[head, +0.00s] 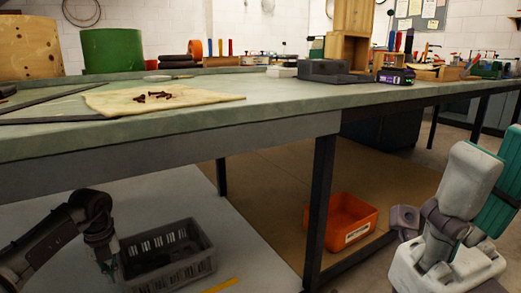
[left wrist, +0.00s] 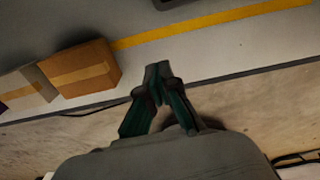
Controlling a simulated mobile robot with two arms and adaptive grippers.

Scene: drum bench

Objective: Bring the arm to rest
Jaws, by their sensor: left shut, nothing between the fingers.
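My left arm comes in from the lower left of the head view, below the level of the bench top. Its gripper (head: 108,268) hangs pointing down beside a grey crate. In the left wrist view the two dark green fingers of the left gripper (left wrist: 158,72) meet at their tips, with nothing between them. My right gripper does not show in either view.
The grey slatted crate (head: 190,262) stands on the floor close by the left gripper. The workbench (head: 270,112) carries a cloth (head: 205,98) with several small dark parts. An orange bin (head: 345,215) sits below. Cardboard boxes (left wrist: 85,70) show in the wrist view.

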